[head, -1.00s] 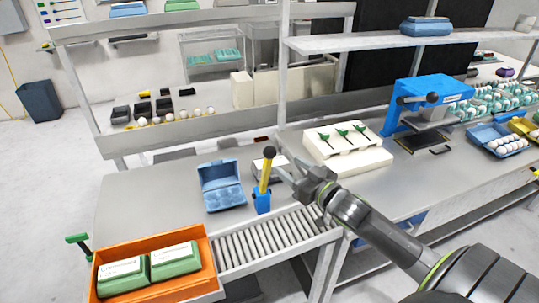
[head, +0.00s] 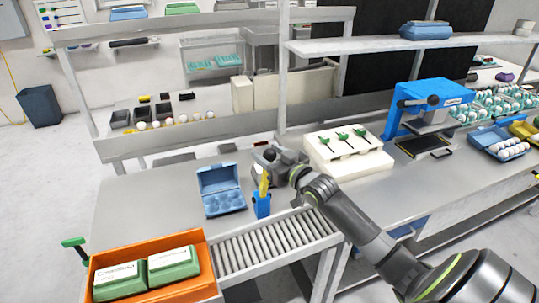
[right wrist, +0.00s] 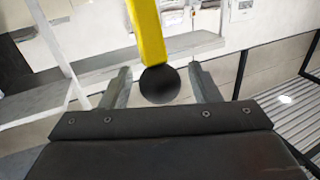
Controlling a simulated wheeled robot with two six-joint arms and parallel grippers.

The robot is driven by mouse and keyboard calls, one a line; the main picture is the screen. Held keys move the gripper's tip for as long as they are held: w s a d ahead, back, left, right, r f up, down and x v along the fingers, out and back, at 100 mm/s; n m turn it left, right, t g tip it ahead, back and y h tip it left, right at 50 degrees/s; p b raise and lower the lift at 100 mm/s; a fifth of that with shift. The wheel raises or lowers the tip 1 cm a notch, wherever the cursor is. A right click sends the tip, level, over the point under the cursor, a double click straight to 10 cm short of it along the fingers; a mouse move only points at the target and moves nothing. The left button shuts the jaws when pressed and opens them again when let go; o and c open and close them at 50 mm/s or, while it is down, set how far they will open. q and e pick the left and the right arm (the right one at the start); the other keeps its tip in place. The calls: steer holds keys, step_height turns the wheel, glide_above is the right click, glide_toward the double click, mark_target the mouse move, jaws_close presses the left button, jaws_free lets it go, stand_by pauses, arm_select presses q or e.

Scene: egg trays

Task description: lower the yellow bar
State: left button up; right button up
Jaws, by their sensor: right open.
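The yellow bar (head: 264,185) stands nearly upright out of a blue base (head: 262,205) beside the roller conveyor. Its black ball end is hard to make out in the head view, next to my right gripper (head: 268,158). In the right wrist view the yellow bar (right wrist: 150,32) comes down from the top to its black ball (right wrist: 159,84). The ball lies between the two fingers of my right gripper (right wrist: 161,86), with gaps visible on both sides. The right gripper is open. My left gripper is not in view.
An open blue egg carton (head: 222,200) stands left of the base. The roller conveyor (head: 275,238) runs to an orange crate (head: 205,262) with two green cartons. A white block with green-handled tools (head: 348,160) and a blue press (head: 425,105) stand to the right.

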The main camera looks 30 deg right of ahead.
steer(key=shift+c, duration=0.2)
jaws_close()
steer(key=shift+s+a+f+b, duration=0.15)
steer(key=shift+s+f+b, duration=0.3)
steer(key=shift+s+b, duration=0.15)
arm_select(q)
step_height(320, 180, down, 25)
steer(key=b, duration=2.5)
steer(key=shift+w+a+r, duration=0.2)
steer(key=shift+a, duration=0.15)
arm_select(e)
steer(key=s+a+f+n+t+y, duration=0.1)
steer(key=s+f+n+t+y, duration=0.1)
steer(key=s+f, duration=0.3)
steer(key=s+a+f+n+t+y, duration=0.1)
steer(key=s+f+n+t, duration=0.1)
steer(key=s+f, duration=0.4)
steer(key=s+a+f+n+t+y, duration=0.2)
steer(key=s+f+t, duration=0.2)
steer(key=f, duration=0.9)
steer(key=shift+s+f+y, duration=0.3)
steer(key=shift+s, duration=0.5)
steer(key=shift+f, duration=0.15)
